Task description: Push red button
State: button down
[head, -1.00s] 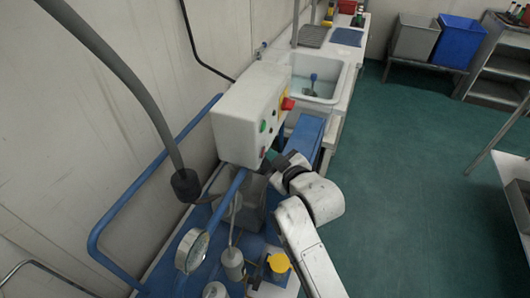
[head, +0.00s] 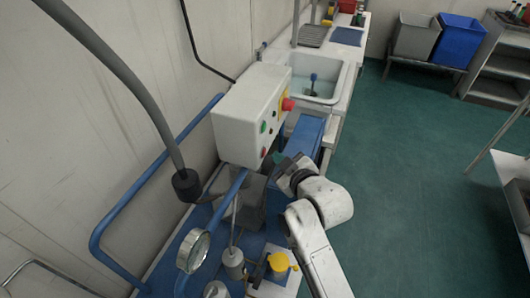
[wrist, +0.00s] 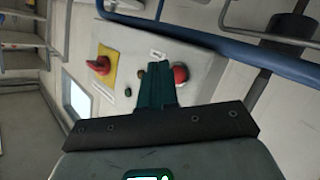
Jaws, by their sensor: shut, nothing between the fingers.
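The white control box (head: 240,112) is mounted on the wall side above the blue bench. In the wrist view its button face (wrist: 150,45) is ahead of my gripper. A round red button (wrist: 180,73) sits just right of my fingertips there. A larger red knob on a yellow plate (wrist: 101,65) is further left. In the head view the red knob (head: 288,104) is at the box's far end, and a green button (head: 263,127) shows nearer. My gripper (wrist: 155,68) is shut and empty, its fingers pointing at the face and hiding part of it. I cannot tell any contact.
A blue rail (head: 110,215) runs left of the bench. A hanging grey hose (head: 135,90) is at left. A sink (head: 315,78) lies beyond the box. The green floor (head: 410,190) at right is open.

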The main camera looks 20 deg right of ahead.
jog(key=shift+s+d+p, duration=0.3)
jog(key=shift+s+d, duration=0.45)
jog(key=shift+d, duration=0.25)
jog(key=shift+s+d+p, duration=0.3)
jog(key=shift+s+d, duration=0.4)
jog(key=shift+d, duration=0.3)
jog(key=s+d+f+m+g+h, duration=0.1)
jog(key=s+f+g, duration=0.3)
jog(key=s, duration=0.8)
jog(key=s+d+f+m+g+h, duration=0.1)
jog(key=s+d+f+m+g, duration=0.2)
jog(key=s, duration=0.9)
jog(key=s+d+f+m+g+h, duration=0.1)
jog(key=s+f+m+g, duration=0.3)
jog(key=s, duration=0.8)
notch_tip(320, 180, down, 3)
jog(key=shift+s+d+r+g+b, duration=0.2)
jog(key=shift+d+g+b, duration=0.15)
jog(key=shift+d+g, duration=0.7)
jog(key=shift+a, duration=0.25)
